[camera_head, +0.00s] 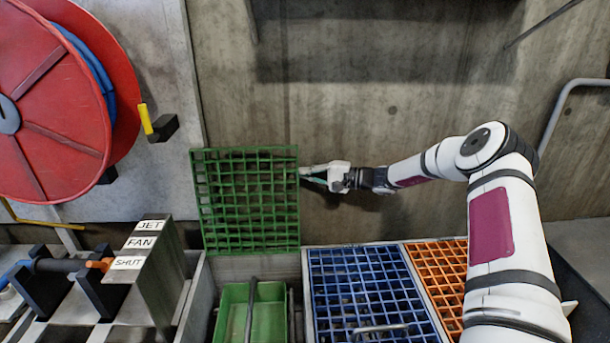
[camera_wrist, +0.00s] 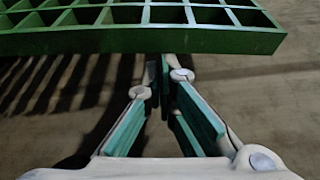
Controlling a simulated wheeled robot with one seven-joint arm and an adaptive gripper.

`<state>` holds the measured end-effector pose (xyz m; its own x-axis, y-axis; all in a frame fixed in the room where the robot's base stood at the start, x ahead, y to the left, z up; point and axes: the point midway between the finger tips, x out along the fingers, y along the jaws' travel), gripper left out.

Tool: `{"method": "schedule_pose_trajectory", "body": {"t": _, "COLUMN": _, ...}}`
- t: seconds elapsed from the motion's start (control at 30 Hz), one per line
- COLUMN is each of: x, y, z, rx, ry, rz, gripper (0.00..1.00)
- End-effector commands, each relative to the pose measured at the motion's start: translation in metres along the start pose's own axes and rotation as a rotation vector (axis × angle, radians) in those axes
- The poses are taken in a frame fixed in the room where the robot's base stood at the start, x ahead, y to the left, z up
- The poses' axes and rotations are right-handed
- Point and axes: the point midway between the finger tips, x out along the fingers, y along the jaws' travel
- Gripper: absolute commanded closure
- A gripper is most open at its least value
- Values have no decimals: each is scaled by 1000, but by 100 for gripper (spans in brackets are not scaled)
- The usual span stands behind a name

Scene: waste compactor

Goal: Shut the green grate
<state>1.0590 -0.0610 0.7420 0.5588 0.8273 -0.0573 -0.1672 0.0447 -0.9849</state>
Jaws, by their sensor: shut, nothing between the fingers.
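The green grate (camera_head: 248,200) stands raised, roughly upright, against the back wall above the open left bin. Its lower edge is at the bin's back. My gripper (camera_head: 306,174) is at the right side of the grate, with its fingers pointing left toward the grate's edge. In the wrist view the grate (camera_wrist: 150,40) crosses the top of the picture, and the closed fingertips of my gripper (camera_wrist: 160,65) are close to its edge. I cannot tell whether they touch it. The fingers are shut with nothing between them.
A green tray (camera_head: 268,310) with a rod sits in the open bin. The blue grate (camera_head: 365,285) and orange grate (camera_head: 440,272) lie flat to the right. A red hose reel (camera_head: 50,130) and labelled box (camera_head: 150,270) are at left. The concrete wall (camera_head: 380,90) is behind.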

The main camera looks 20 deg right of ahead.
Motion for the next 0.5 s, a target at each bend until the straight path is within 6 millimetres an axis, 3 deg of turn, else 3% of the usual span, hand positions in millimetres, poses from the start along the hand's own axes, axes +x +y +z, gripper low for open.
{"method": "schedule_pose_trajectory", "body": {"t": 0.27, "x": -3, "y": -1, "z": 8, "rx": -26, "ry": -1, "rz": -11, "gripper": 100}}
{"method": "schedule_pose_trajectory", "body": {"t": 0.5, "x": -15, "y": -2, "z": 38, "rx": -139, "ry": 0, "rz": -52, "gripper": 100}}
